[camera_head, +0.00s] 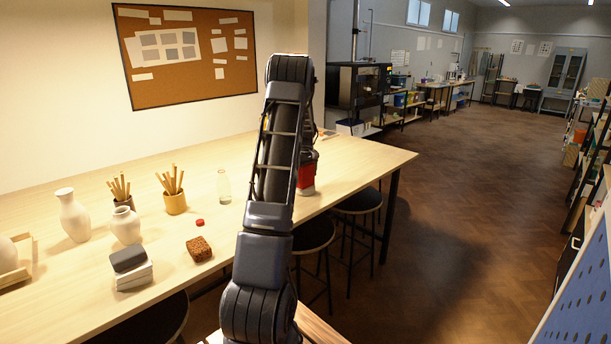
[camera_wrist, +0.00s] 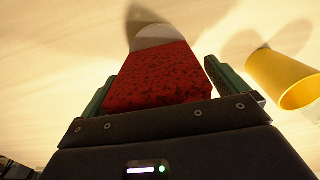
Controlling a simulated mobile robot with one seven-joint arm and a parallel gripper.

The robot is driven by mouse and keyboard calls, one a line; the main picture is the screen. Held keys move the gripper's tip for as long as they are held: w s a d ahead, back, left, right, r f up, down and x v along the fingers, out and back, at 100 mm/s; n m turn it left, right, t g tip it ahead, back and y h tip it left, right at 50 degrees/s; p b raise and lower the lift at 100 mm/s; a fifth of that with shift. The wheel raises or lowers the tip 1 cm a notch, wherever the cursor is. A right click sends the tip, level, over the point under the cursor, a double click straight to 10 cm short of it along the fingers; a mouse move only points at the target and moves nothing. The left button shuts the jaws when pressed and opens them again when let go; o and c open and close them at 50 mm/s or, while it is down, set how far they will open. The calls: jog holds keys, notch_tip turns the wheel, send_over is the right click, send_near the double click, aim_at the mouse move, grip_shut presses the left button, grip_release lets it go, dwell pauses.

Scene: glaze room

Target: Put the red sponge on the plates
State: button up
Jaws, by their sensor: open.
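The red sponge (camera_wrist: 158,76), speckled dark, lies between the two green fingers of my gripper (camera_wrist: 155,85) in the wrist view. The fingers are open, with a gap at the right finger; contact on the left is unclear. I cannot clearly identify the plates. A low white stack (camera_head: 134,277) with a dark grey block on top stands at the table's front left.
A yellow cup (camera_wrist: 284,78) lies right of my gripper; a pale rounded thing (camera_wrist: 152,36) is just beyond the sponge. On the table (camera_head: 352,156) stand white vases (camera_head: 73,215), tool pots (camera_head: 175,202), a bottle (camera_head: 224,187) and a brown sponge (camera_head: 199,249). Stools (camera_head: 358,202) line the front edge.

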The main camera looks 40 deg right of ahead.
jog(key=shift+r, duration=0.15)
notch_tip(320, 180, up, 12)
jog(key=shift+w+a+r, duration=0.1)
jog(key=shift+a+r, duration=0.1)
jog(key=shift+a, duration=0.1)
jog(key=w+a+r, duration=0.1)
jog(key=a+r, duration=0.4)
jog(key=a, duration=0.5)
jog(key=w+a+r, duration=0.2)
jog(key=a+r, duration=0.2)
jog(key=a, duration=0.6)
jog(key=s+a+r+t+h, duration=0.1)
jog(key=s+a+r, duration=0.1)
jog(key=a, duration=0.7)
jog(key=s+a+r+t, duration=0.1)
jog(key=s+a+r, duration=0.15)
jog(key=a, duration=0.55)
jog(key=s+a+f+t, duration=0.1)
jog(key=s+a+f, duration=0.1)
jog(key=s+a, duration=0.9)
jog(key=s+a+f+t+y, duration=0.1)
jog(key=s+a+f, duration=0.2)
jog(key=s+a, duration=0.7)
jog(key=shift+s+a+f+t, duration=0.3)
jog(key=shift+s+a, duration=0.1)
jog(key=shift+a, duration=0.6)
